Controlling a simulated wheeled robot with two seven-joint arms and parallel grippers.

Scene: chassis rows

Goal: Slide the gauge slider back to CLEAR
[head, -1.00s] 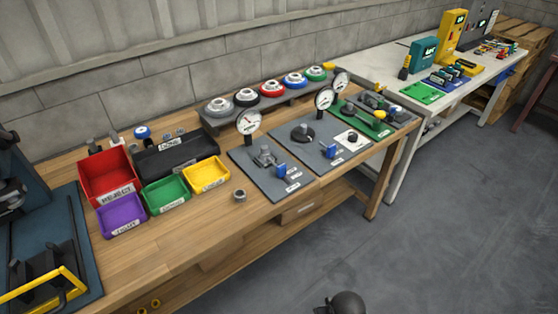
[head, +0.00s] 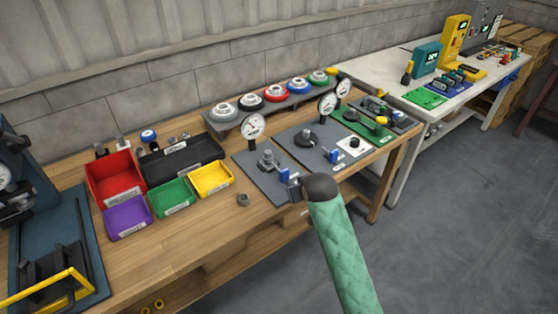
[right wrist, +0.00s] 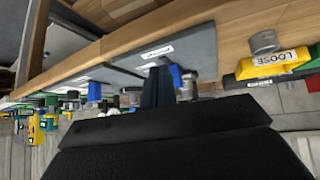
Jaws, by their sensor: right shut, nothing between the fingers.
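A grey plate (head: 258,186) on the bench carries a dial gauge (head: 253,126), a metal fitting and a small blue block (head: 284,174) near its front right; I take this blue block for the gauge slider. The block also shows in the right wrist view (right wrist: 176,76). My right gripper (head: 294,188) is shut and empty at the plate's front edge, just in front of the block. In the right wrist view its fingers (right wrist: 158,84) are right beside the block; I cannot tell whether they touch. The CLEAR marking is not legible. My left gripper is not in view.
Right of it, another grey plate (head: 310,154) has a dial gauge, a black knob and a second blue block (head: 334,157). Bins, including a yellow one (head: 211,180), stand further left. Floor in front is clear.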

